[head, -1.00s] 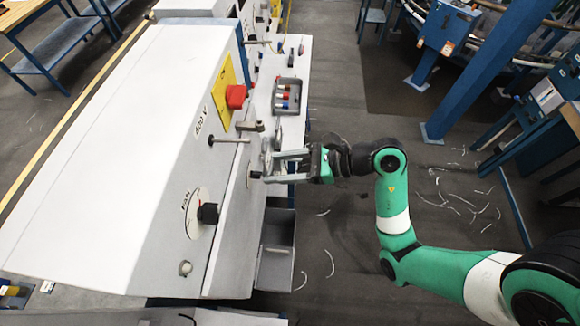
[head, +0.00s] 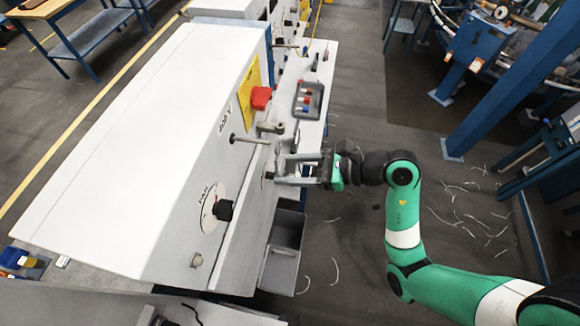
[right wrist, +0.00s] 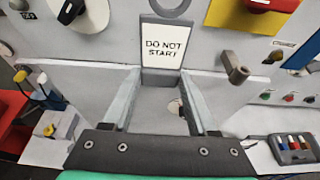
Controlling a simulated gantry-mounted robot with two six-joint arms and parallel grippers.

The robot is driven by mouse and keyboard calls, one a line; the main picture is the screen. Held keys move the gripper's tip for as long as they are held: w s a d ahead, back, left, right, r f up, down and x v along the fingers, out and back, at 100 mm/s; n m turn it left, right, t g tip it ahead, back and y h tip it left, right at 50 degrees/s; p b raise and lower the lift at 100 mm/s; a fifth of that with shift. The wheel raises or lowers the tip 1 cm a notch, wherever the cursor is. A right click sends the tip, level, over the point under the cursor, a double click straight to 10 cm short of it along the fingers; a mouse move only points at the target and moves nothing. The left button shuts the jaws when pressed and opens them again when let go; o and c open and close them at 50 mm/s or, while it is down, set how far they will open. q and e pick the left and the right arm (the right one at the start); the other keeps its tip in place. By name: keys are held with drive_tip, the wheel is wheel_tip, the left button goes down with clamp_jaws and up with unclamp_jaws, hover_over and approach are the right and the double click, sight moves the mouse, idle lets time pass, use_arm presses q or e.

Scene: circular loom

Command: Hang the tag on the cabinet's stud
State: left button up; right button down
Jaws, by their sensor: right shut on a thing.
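The tag (right wrist: 163,52) is a white plate in a grey frame reading "DO NOT START", with a grey ring (right wrist: 166,7) at its top, cut by the frame edge. My right gripper (right wrist: 163,76) is shut on the tag's lower end and holds it upright in front of the cabinet face. In the head view my right gripper (head: 280,168) is at the cabinet's right side, and the tag is hard to make out. The stud (head: 250,140) is a thin rod sticking out beside the "400 V" label, above and left of the gripper; the ring appears apart from it. My left gripper is not in view.
The cabinet (head: 140,130) carries a red knob (head: 261,98) on a yellow plate, a black FAN knob (head: 223,210) and a short grey handle (head: 270,128) near the stud. A grey tray (head: 309,98) of coloured pieces lies behind. An open grey bin (head: 279,266) hangs below the gripper.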

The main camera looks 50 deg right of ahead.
drive_tip(key=shift+w+a, duration=0.1)
drive_tip(key=shift+w, duration=0.1)
drive_tip(key=shift+w+a, duration=0.35)
drive_tip(key=shift+w, duration=0.35)
drive_tip(key=shift+w, duration=0.1)
drive_tip(key=shift+w+a, duration=0.1)
drive_tip(key=shift+w, duration=0.05)
drive_tip(key=shift+f, duration=0.2)
idle(0.4)
drive_tip(key=shift+c, duration=0.5)
unclamp_jaws()
